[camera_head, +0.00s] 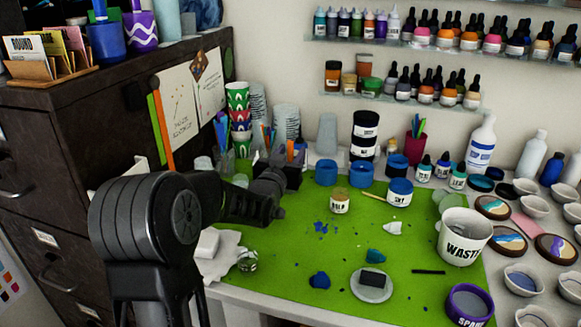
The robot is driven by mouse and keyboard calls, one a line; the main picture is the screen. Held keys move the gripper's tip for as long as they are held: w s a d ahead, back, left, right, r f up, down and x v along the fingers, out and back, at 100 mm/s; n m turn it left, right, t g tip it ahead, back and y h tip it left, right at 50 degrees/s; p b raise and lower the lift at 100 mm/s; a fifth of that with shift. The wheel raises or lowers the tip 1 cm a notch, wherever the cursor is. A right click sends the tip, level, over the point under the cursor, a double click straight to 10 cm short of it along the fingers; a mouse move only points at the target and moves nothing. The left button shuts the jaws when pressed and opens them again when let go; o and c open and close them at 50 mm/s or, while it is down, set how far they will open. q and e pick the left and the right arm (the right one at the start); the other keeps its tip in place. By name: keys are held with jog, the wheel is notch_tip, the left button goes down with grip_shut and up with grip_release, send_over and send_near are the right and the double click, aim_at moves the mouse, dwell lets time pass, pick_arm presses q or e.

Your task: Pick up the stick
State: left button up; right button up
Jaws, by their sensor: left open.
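A thin pale wooden stick (374,197) shows at the back middle of the green mat (300,265), its right end by a small jar labelled SKY (399,193). I cannot tell whether it touches the jar. A short dark stick-like bar (428,272) lies flat on the mat, left of the waste cup. My left gripper (277,160) is open over the back left of the mat, to the left of both. Its fingers are dark and hard to make out against the cups behind. My right gripper is out of view.
A white WASTE cup (462,238) and a purple jar (468,305) stand at the right. A jar with a tan lid (340,201) and blue tubs (326,172) stand at the back. A grey disc (371,287) bears a dark block. The front left mat is mostly clear.

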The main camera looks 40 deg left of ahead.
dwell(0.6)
pick_arm(q)
grip_shut()
dwell(0.4)
